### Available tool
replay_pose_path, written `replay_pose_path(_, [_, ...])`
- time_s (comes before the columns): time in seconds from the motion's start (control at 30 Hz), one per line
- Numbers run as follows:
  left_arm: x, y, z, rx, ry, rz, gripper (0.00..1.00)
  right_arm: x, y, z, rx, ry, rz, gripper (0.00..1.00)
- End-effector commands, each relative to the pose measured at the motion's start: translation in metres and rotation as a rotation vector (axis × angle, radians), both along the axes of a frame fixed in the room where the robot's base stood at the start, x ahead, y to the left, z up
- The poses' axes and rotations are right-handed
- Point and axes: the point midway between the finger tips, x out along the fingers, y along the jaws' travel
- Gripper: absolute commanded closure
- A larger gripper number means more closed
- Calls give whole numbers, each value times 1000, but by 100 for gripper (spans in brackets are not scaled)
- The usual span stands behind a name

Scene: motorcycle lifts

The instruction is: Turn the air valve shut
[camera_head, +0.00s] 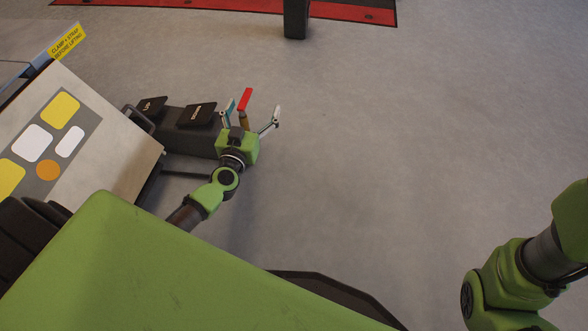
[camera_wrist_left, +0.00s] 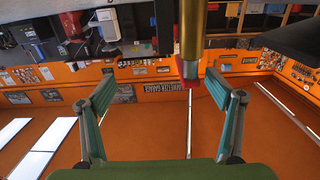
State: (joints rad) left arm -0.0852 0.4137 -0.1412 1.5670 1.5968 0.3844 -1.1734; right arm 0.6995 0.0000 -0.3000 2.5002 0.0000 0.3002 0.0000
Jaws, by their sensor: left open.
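The air valve has a red lever (camera_head: 245,99) on a brass body (camera_head: 243,120), beside the end of the dark pedal unit. My left gripper (camera_head: 254,107) is open, with one finger on each side of the valve, and the lever stands nearer one finger. In the left wrist view, the brass body (camera_wrist_left: 192,30) comes down from the top, and the red lever (camera_wrist_left: 190,68) is close to the right finger of my left gripper (camera_wrist_left: 162,76). I cannot tell whether they touch. Only links of my right arm show; its gripper is outside the view.
The dark pedal unit (camera_head: 180,131) has UP and DOWN pedals and joins the lift side. A tilted panel (camera_head: 110,128) with coloured patches stands at left. A red and black strip (camera_head: 345,10) and a dark post (camera_head: 296,18) are at the back. Grey floor at right is clear.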

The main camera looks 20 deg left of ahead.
Motion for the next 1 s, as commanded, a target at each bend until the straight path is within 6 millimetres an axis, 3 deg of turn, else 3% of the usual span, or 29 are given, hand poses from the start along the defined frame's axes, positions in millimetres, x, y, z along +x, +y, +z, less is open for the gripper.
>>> replay_pose_path(0.03, [-11,-4,2,-2,7,2,16,0,0,11,0,-1,0,100])
replay_pose_path(0.7, [-137,-33,4,-3,7,7,16,0,0,71,0,0,0,100])
replay_pose_path(1.0, [-128,-90,34,-35,88,-173,16,0,0,116,0,0,0,100])
